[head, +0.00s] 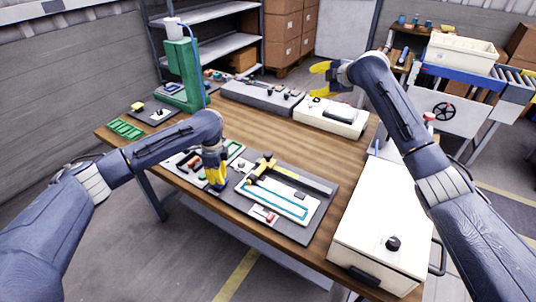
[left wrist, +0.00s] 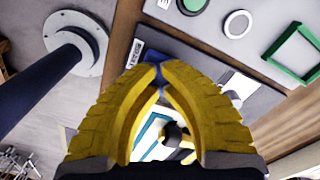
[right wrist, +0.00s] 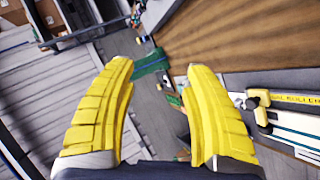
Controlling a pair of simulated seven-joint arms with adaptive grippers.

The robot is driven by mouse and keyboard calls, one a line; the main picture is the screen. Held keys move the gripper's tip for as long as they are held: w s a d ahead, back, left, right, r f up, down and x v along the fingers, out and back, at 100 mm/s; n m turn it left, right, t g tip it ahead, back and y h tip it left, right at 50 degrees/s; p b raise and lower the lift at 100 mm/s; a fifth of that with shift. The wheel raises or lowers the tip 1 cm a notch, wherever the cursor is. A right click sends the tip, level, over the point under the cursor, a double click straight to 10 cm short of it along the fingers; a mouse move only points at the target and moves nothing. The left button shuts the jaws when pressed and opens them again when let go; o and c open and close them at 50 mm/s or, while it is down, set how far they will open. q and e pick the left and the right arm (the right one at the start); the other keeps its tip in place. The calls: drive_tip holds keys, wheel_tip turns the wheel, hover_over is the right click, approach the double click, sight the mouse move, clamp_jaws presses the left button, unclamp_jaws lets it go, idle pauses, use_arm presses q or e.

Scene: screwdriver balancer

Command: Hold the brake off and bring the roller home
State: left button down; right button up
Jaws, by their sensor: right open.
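A dark panel (head: 322,181) at the table's front holds a white plate (head: 287,199) with a teal track. A yellow T-shaped piece (head: 262,165) lies at the panel's back left, also in the right wrist view (right wrist: 258,104). My left gripper (head: 217,186) points down at the panel's left edge, its tips closed on a small blue piece (left wrist: 161,82). My right gripper (head: 322,78) is open and empty, high above the back right.
A white cabinet (head: 380,225) stands right of the panel. A green column (head: 182,75) with a blue cable stands at the back left. A grey tray (head: 262,98) and a white box (head: 330,117) line the back edge. The table's middle is bare.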

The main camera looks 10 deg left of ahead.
drive_tip(key=s+a+f+n+g+h, duration=0.2)
drive_tip(key=s+a+f+n+g, duration=0.2)
drive_tip(key=s+a+f+n, duration=0.4)
drive_tip(key=n+g+h, duration=0.1)
drive_tip(key=n+h, duration=0.3)
drive_tip(key=n, duration=0.6)
approach(268, 154)
drive_tip(key=x, duration=1)
drive_tip(key=shift+w, duration=0.1)
drive_tip(key=shift+c, duration=0.2)
